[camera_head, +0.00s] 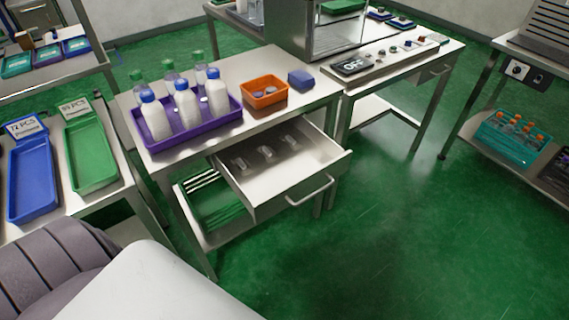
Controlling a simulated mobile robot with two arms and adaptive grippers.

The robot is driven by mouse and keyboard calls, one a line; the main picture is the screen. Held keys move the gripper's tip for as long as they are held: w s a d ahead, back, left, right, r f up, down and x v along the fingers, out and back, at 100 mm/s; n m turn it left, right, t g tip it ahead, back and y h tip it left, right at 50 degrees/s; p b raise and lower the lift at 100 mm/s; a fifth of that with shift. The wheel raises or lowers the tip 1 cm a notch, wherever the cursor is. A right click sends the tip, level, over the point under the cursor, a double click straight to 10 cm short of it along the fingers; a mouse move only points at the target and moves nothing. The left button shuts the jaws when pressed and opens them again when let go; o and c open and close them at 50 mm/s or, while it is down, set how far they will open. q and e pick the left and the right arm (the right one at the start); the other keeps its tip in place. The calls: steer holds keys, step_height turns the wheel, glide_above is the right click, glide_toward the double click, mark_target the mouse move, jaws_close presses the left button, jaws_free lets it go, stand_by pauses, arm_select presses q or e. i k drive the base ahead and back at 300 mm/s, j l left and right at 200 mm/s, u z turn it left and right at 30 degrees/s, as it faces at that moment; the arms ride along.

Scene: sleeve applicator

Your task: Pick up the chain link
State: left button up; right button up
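An open drawer (262,190) sticks out from under the middle steel table. Three small shiny metal or clear pieces lie in a row in it: a left piece (239,163), a middle piece (265,153) and a right piece (289,141). They are too small to tell whether any is a chain link. The orange bin (264,91) on the tabletop holds a few small grey round parts, also too small to identify. Neither of my grippers shows in the head view.
A purple tray (190,138) with several white bottles and a small blue box (301,78) stand on the middle table. Blue (32,180) and green (91,158) trays lie at left. The drawer handle (311,190) juts forward. The green floor (400,240) at right is clear.

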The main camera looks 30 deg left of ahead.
mark_target(269, 153)
steer(key=u, duration=0.4)
steer(key=i+l+u, duration=0.1)
steer(key=u, duration=0.25)
steer(key=l+u, duration=0.15)
steer(key=u, duration=0.25)
steer(key=i+l+u, duration=0.1)
steer(key=u, duration=0.25)
